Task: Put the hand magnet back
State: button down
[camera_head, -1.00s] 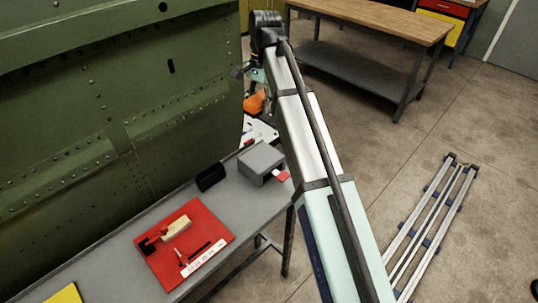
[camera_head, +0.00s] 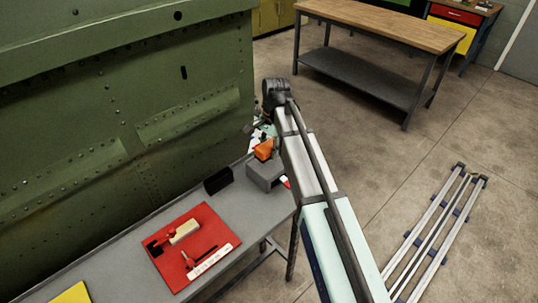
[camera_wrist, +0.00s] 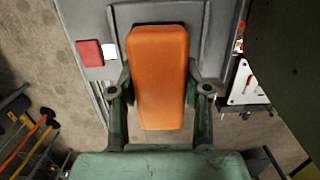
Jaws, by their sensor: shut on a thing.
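An orange block, which I take for the hand magnet (camera_wrist: 158,75), fills the space between the fingers of my gripper (camera_wrist: 162,95) in the wrist view. My gripper is shut on it. The magnet also shows as a small orange shape (camera_head: 264,149) in the head view, just above and behind the grey box (camera_head: 262,178) on the bench. In the wrist view a grey surface (camera_wrist: 217,35) lies behind the magnet's upper part. I cannot tell whether magnet and box touch. My arm hides part of the box, and the fingers are hard to see in the head view.
The grey bench (camera_head: 120,256) runs beside the green riveted panel (camera_head: 60,150). A red mat (camera_head: 175,274) with tools and a black block (camera_head: 218,180) lie on it. A red pad (camera_wrist: 90,53) is beside the grey surface. A white plate (camera_wrist: 246,84) is at the right.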

aim_at(269, 162)
jog(key=shift+f+p, duration=0.5)
jog(key=shift+f, duration=1.55)
jog(key=shift+f, duration=0.15)
jog(key=c, duration=0.5)
grip_release()
jog(key=shift+c, duration=0.2)
jog(key=r+b, duration=0.1)
jog(key=r, duration=0.3)
jog(key=r+b, duration=0.1)
jog(key=r, duration=0.3)
jog(key=w+d+r+b, duration=0.1)
jog(key=r, duration=0.3)
jog(key=shift+r, duration=0.1)
